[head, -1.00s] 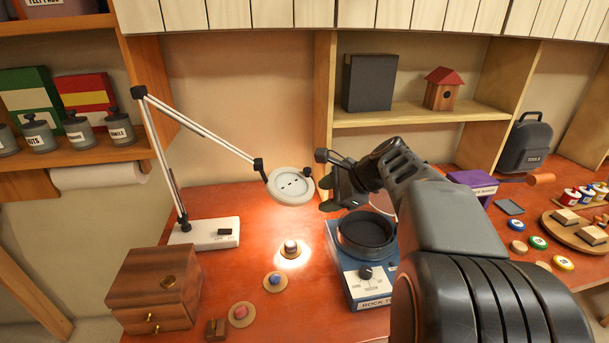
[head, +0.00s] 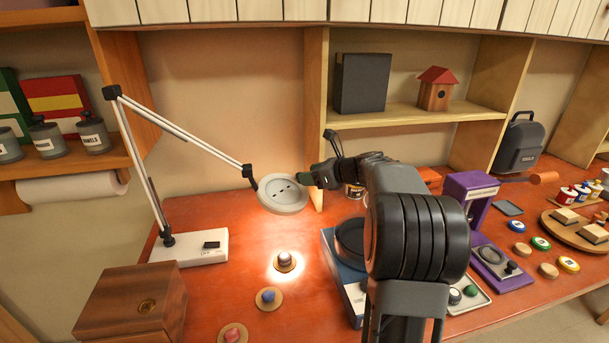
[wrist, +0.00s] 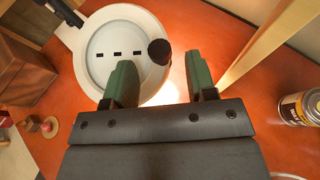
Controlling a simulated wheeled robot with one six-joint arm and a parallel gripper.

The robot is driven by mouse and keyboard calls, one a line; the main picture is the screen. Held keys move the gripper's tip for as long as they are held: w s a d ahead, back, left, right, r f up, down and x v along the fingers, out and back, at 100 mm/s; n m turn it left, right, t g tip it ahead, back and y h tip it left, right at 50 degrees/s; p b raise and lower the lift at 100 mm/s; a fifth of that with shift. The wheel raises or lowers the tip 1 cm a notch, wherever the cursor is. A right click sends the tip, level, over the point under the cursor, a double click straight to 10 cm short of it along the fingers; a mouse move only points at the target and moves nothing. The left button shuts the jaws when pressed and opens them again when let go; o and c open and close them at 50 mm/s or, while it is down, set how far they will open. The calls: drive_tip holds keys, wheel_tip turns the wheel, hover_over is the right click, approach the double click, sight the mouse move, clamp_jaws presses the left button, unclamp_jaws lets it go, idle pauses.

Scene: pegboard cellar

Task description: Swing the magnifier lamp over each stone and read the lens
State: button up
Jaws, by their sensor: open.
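The magnifier lamp's round white head (head: 283,204) hangs from its jointed arm above a lit stone (head: 284,258) on a round pad. A blue stone (head: 268,295) and a pinkish-red stone (head: 232,335) sit on pads nearer the front. In the wrist view the lamp head (wrist: 72,38) shows a pale lens (wrist: 116,70) with three short dark marks in a row. A dark knob (wrist: 159,52) is on its rim. My gripper (wrist: 160,78) is open, its green fingers either side of the knob's line, just short of it. Contact is not visible.
A blue rock tumbler (head: 335,270) stands right of the stones, partly behind my arm. A wooden drawer box (head: 130,305) is at front left, and the lamp's white base (head: 190,248) behind it. A can (wrist: 296,108) stands right of my gripper. A shelf post (head: 315,120) rises behind.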

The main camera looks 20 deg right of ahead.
drive_tip(key=shift+x, duration=1.3)
drive_tip(key=shift+c, duration=0.3)
clamp_jaws()
